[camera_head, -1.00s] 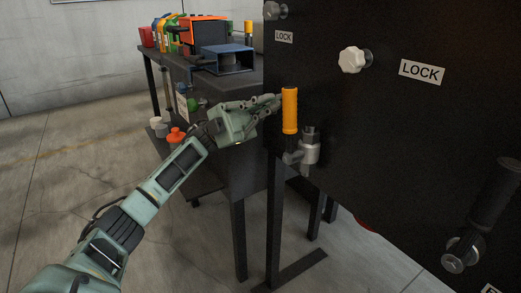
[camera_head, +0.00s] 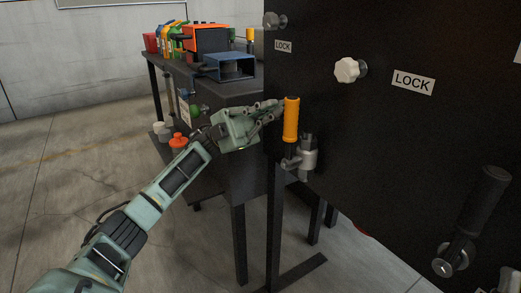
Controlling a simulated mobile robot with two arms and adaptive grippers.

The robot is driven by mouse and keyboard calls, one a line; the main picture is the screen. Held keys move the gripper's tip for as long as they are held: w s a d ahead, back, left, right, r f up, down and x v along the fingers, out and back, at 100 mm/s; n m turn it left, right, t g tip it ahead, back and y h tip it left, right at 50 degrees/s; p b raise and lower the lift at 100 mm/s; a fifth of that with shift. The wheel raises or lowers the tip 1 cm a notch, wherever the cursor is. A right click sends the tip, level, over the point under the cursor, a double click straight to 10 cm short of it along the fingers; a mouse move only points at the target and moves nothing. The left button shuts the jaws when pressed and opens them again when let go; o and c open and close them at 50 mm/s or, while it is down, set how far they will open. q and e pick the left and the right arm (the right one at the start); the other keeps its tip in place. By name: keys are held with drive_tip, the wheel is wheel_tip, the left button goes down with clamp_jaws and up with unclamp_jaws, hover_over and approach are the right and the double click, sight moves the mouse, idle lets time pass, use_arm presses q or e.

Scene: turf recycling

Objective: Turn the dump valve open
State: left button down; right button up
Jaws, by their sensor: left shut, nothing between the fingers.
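The dump valve has a yellow-orange handle (camera_head: 291,119) that stands upright, and a grey metal body (camera_head: 305,155) below it at the left edge of the black panel. My left gripper (camera_head: 275,107) is shut and empty. Its fingertips point right and lie just left of the handle's upper part. I cannot tell whether they touch it. My right gripper is not in the head view.
The black panel (camera_head: 400,150) carries a white knob (camera_head: 347,70), LOCK labels and a black-gripped handle (camera_head: 484,200) at the lower right. A dark table (camera_head: 228,90) behind my left arm holds a blue box (camera_head: 230,67) and an orange machine (camera_head: 206,37). Open floor lies left.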

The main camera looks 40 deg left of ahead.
use_arm(q)
wheel_tip(320, 180, up, 10)
drive_tip(key=shift+f, duration=0.15)
idle(0.3)
